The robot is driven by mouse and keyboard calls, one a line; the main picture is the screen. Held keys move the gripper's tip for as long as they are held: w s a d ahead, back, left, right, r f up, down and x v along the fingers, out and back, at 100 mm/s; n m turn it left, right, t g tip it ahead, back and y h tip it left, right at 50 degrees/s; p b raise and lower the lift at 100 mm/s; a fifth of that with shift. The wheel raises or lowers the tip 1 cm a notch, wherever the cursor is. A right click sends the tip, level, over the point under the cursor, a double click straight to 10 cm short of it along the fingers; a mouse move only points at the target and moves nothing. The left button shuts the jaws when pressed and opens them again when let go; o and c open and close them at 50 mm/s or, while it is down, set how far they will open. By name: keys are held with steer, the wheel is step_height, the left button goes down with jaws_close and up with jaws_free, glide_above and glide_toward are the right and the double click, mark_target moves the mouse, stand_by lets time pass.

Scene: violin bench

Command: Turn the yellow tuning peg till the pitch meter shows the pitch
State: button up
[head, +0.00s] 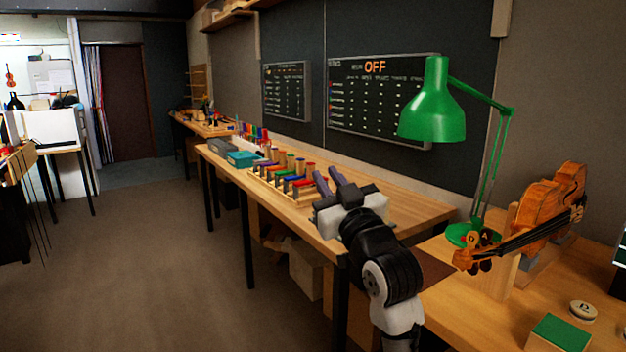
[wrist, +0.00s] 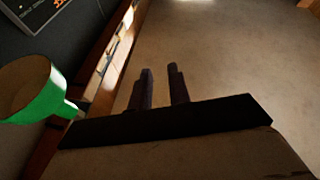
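An orange-brown violin (head: 552,205) rests tilted on the bench at the right of the head view. I cannot make out a yellow peg. A dark screen (head: 621,248) is cut off at the right edge; I cannot tell whether it is the pitch meter. My gripper (head: 329,178) is open and empty, left of the violin and pointing away from it. Its two fingers stand apart in the wrist view (wrist: 161,88), with floor between them. The violin is not in the wrist view.
A green lamp (head: 437,105) stands beside the pegbox; its shade shows in the wrist view (wrist: 35,92). A rack of coloured pegs (head: 285,178) stands on the long bench. A wall board (head: 378,98) reads OFF. A green box (head: 560,333) and a round "D" piece (head: 583,310) lie in front.

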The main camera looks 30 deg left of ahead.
steer(key=shift+s+a+r+y, duration=0.2)
steer(key=shift+s+a, duration=0.25)
steer(key=shift+s, duration=0.1)
steer(key=shift+s+a+r+y, duration=0.2)
steer(key=shift+s+a, duration=0.25)
steer(key=shift+s, duration=0.1)
stand_by(1.1)
